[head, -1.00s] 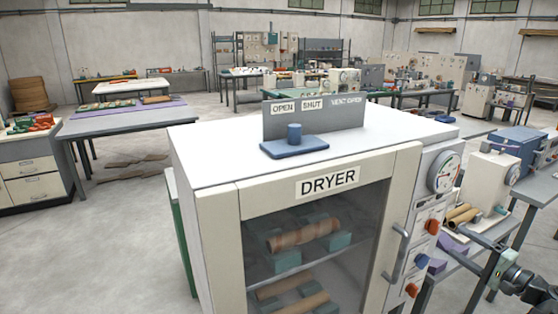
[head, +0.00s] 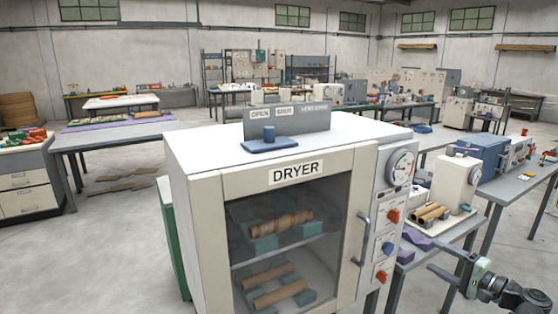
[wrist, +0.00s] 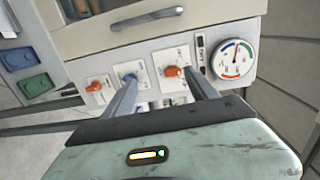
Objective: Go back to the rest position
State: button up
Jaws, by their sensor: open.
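My gripper (head: 440,283) is at the lower right of the head view, right of the dryer (head: 205,240). In the wrist view its two fingers (wrist: 160,80) are spread and empty. They point toward the dryer's control panel (wrist: 145,65), which holds orange knobs, a blue knob and a round dial (wrist: 234,60). I cannot tell whether a fingertip touches the panel. The glass door (head: 290,235) looks shut. Cardboard tubes (head: 280,225) lie on teal blocks inside.
On the dryer stands a grey sign board (head: 288,121) with OPEN and SHUT labels; a blue peg block (head: 269,142) sits before it. A workbench (head: 445,238) with purple blocks and tubes is at the right. Open floor (head: 110,255) lies at the left.

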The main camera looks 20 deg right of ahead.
jog(key=w+a+f+n+g+y, duration=0.1)
jog(key=w+a+f+n+g, duration=0.15)
jog(key=a+f, duration=0.4)
jog(key=w+a+f+n+g+y, duration=0.1)
jog(key=w+a+f+n+g, duration=0.2)
jog(key=a, duration=0.7)
jog(key=w+a+f+n+g, duration=0.1)
jog(key=w+a+f+g, duration=0.35)
jog(key=a, duration=0.45)
jog(key=s+a+f+n+g+h, duration=0.1)
jog(key=a+f+n+g+h, duration=0.2)
jog(key=a, duration=0.7)
jog(key=s+a+f+n+g+h, duration=0.2)
jog(key=a+f+n+g+h, duration=0.1)
jog(key=a, duration=0.7)
notch_tip(320, 180, down, 2)
jog(key=shift+s+a+f+n+h, duration=0.15)
jog(key=shift+a+n+h, duration=0.3)
jog(key=shift+n, duration=0.6)
